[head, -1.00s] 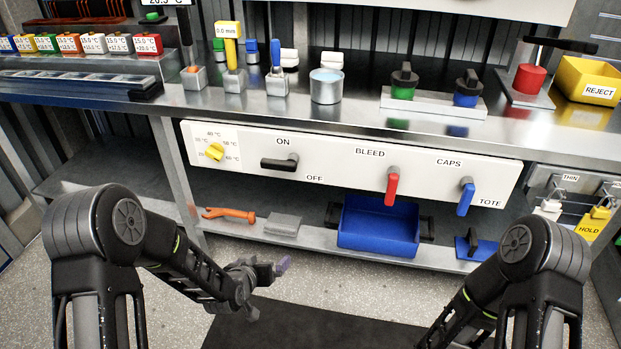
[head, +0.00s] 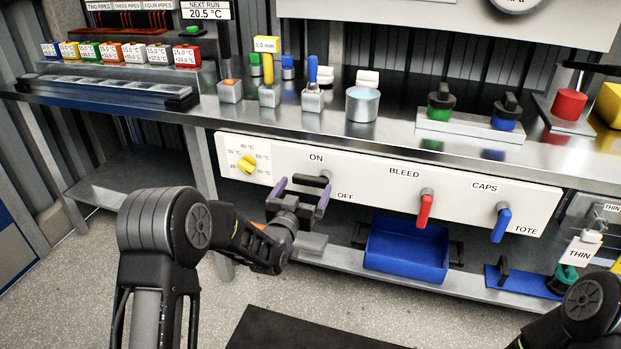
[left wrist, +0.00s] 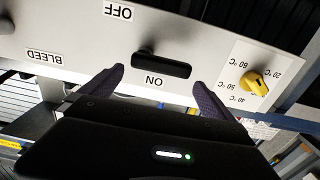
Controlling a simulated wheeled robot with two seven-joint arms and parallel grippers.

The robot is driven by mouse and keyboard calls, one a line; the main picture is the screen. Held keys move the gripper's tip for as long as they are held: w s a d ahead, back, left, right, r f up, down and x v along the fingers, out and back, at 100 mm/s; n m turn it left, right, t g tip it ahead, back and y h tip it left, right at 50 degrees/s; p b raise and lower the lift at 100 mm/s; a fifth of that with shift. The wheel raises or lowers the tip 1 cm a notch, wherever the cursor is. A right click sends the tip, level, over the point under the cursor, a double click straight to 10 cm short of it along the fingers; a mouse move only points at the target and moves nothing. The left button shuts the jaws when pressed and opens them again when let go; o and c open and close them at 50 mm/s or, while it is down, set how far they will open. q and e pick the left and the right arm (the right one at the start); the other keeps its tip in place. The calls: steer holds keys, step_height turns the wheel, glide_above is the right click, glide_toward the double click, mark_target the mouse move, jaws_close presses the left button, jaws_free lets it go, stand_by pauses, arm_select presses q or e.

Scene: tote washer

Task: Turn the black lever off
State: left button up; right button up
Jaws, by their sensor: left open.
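The black lever (head: 312,181) is on the white panel under the ON label. Its handle lies sideways, pointing left from its pivot, and the OFF label is below it to the right. My left gripper (head: 300,197) is open and empty in front of the lever, partly covering it. In the left wrist view the black lever (left wrist: 162,66) appears upside down, just beyond and between the spread fingertips of my left gripper (left wrist: 160,78). I cannot tell whether they touch it. My right gripper is out of view; part of my right arm shows at the lower right.
The yellow dial (head: 246,165) is left of the lever. The red BLEED lever (head: 425,208) and blue CAPS/TOTE lever (head: 502,223) hang to the right. A blue tote (head: 408,254) stands on the shelf below, and the steel counter (head: 330,124) overhangs the panel.

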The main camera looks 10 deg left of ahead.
mark_target(309, 181)
arm_select(q)
steer(key=w, duration=0.5)
steer(key=shift+w+d, duration=0.2)
steer(key=shift+c, duration=0.6)
steer(key=shift+f, duration=0.1)
steer(key=c, duration=1.6)
